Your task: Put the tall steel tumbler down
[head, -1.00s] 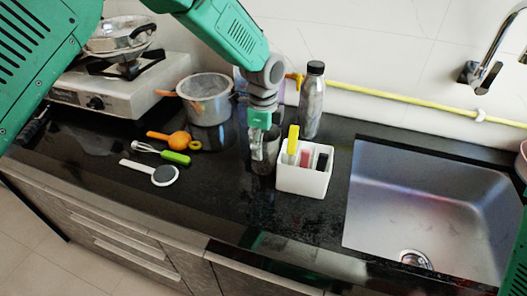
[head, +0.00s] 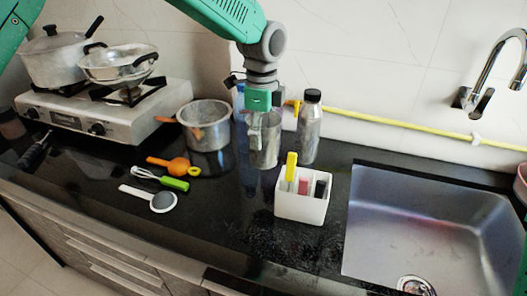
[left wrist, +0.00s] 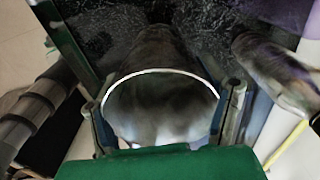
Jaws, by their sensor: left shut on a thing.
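The tall steel tumbler (head: 267,152) is upright over the back of the dark counter, left of a dark-capped bottle. My left gripper (head: 258,125) comes down on it from above and is shut on its upper part. In the left wrist view the tumbler's round open rim (left wrist: 160,72) and grey body fill the middle, between the two fingers (left wrist: 165,115). I cannot tell whether its base touches the counter. My right gripper is out of view.
The capped bottle (head: 309,128) stands close on the right, and a steel pot (head: 205,128) on the left. A white holder (head: 302,207) is in front, with utensils (head: 172,183) farther left. The sink (head: 435,225) is at right.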

